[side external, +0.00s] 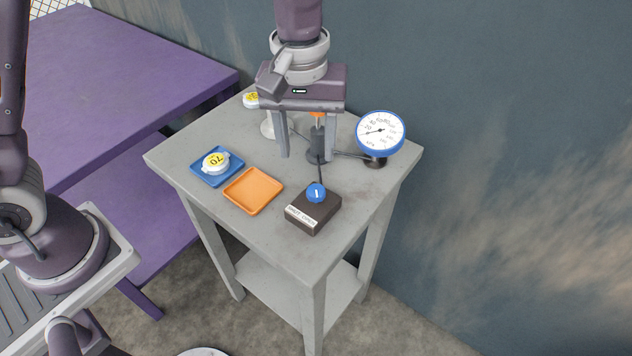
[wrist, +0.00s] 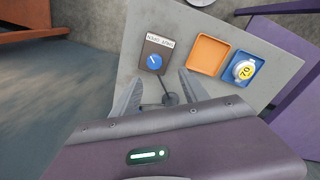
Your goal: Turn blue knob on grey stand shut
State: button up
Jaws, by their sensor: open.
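The blue knob (side external: 316,193) sits on top of a dark box (side external: 313,213) with a white label, near the front corner of the grey stand (side external: 220,130). A white mark runs across the knob. The knob also shows in the wrist view (wrist: 154,61), with the mark slanted. My gripper (side external: 308,157) is open and points down, behind and above the knob, not touching it. Between its fingers stands a dark post with an orange top (side external: 317,115). In the wrist view my open fingers (wrist: 160,90) point toward the knob box.
A round white gauge with a blue rim (side external: 380,132) stands right of my gripper. An orange tray (side external: 253,190) lies left of the knob box. A blue tray (side external: 235,178) holds a yellow-labelled white disc (side external: 216,162). A purple table (side external: 110,85) stands at left.

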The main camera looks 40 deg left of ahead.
aim_at(316, 190)
jog(key=shift+n, duration=0.3)
jog(key=f, duration=0.3)
jog(key=d+f, duration=0.1)
jog(key=f, duration=0.5)
jog(key=shift+w+d+f, duration=0.2)
jog(key=shift+w, duration=0.15)
jog(key=shift+c, duration=0.4)
grip_shut()
